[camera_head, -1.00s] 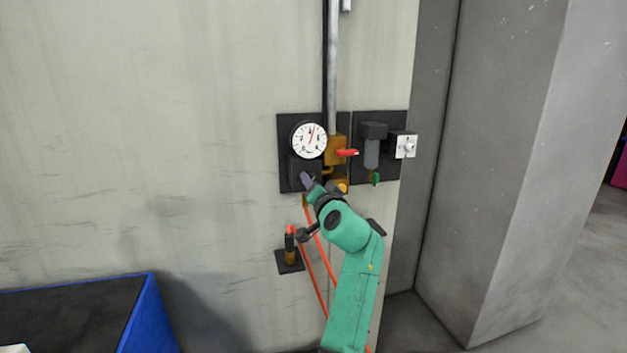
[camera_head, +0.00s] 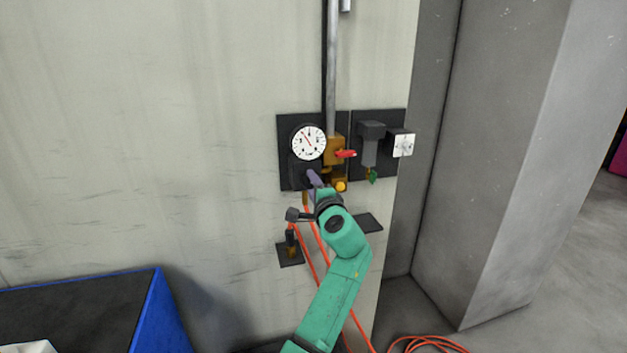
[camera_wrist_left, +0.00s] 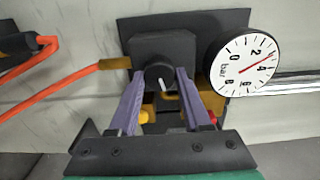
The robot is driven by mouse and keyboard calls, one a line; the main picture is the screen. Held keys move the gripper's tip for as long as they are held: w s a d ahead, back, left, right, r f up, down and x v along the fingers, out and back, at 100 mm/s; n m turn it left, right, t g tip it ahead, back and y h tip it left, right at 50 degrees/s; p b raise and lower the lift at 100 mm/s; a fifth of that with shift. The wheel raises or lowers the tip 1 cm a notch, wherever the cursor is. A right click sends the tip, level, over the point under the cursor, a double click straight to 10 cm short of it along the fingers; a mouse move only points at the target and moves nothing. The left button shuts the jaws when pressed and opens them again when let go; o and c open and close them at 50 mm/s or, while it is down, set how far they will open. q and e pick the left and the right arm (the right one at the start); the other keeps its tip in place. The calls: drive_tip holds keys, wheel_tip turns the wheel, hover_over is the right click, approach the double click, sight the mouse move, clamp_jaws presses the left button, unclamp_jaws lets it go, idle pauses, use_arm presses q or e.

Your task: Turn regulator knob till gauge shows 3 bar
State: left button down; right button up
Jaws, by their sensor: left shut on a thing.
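The pressure gauge (camera_head: 309,144) has a white dial and a red needle, which points to the upper left in the head view. In the left wrist view the gauge (camera_wrist_left: 244,66) is turned on its side, and its needle lies between 2 and 4, close to 3. The black regulator knob (camera_wrist_left: 159,77) with a white mark sits below the gauge on the regulator body. My left gripper (camera_head: 311,176) reaches the knob, and its two purple fingers (camera_wrist_left: 164,74) are shut on the knob's sides. The knob is hidden in the head view. My right gripper is not in view.
A red-handled valve (camera_head: 345,153) and a grey filter (camera_head: 371,148) with a green drain sit right of the gauge. An orange hose (camera_head: 318,240) hangs below, beside a small wall bracket (camera_head: 290,256). A blue-edged bin (camera_head: 150,310) stands at lower left.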

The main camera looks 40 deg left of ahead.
use_arm(q)
drive_tip(key=shift+a+r+m, duration=0.1)
drive_tip(key=shift+r+m, duration=0.2)
drive_tip(key=shift+r, duration=0.1)
drive_tip(key=shift+c, duration=2)
unclamp_jaws()
drive_tip(key=shift+o, duration=0.2)
drive_tip(key=shift+a+f, duration=0.35)
drive_tip(key=shift+s+d+f, duration=0.1)
drive_tip(key=shift+d, duration=0.3)
drive_tip(key=b+v, duration=0.5)
drive_tip(key=v, duration=0.8)
drive_tip(key=shift+s+d, duration=0.25)
